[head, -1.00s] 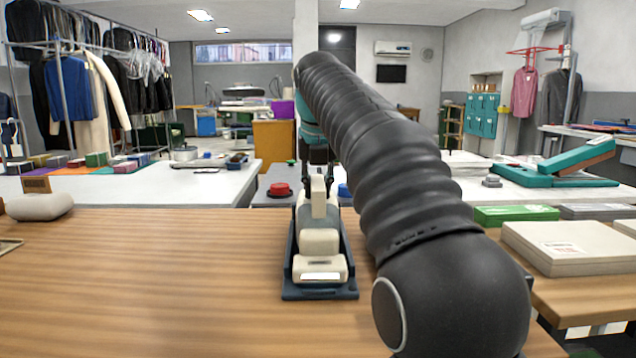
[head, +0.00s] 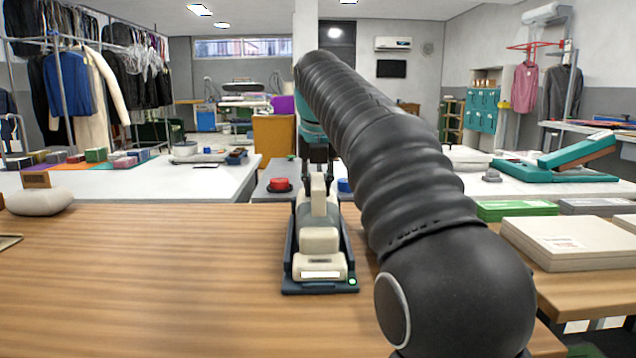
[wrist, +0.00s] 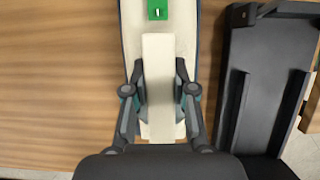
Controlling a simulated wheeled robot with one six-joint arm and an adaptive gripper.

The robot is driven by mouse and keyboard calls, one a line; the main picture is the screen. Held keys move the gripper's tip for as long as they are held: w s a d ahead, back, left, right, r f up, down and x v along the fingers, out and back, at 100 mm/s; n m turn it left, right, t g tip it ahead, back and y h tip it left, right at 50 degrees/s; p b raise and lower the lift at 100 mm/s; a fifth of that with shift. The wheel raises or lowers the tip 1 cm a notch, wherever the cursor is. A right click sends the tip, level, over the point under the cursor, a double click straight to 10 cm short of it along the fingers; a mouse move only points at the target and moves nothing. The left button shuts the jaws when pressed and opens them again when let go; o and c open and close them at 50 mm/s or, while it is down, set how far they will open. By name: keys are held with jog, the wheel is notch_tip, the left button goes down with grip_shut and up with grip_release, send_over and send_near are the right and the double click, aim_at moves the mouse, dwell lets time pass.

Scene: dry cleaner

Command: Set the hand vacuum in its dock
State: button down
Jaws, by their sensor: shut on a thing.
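The cream hand vacuum (head: 319,240) lines up with a long dark dock (head: 287,287) in the head view, its pale label facing me. Dock walls show on both sides of it; whether it is fully seated is unclear. A small green light shows at the dock's front right corner. My gripper (wrist: 159,88) is shut on the vacuum's upright cream handle (wrist: 160,60), one finger on each side. In the wrist view, a dark railed tray (wrist: 259,100) appears right of the vacuum. I cannot tell how it matches the dock in the head view.
Flat boxes (head: 565,243) lie at the right. Red (head: 279,184) and blue (head: 345,185) buttons stand behind the dock. My arm hides the counter right of it.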

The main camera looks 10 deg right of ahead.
jog(key=c, duration=0.9)
grip_release()
jog(key=shift+o, duration=0.2)
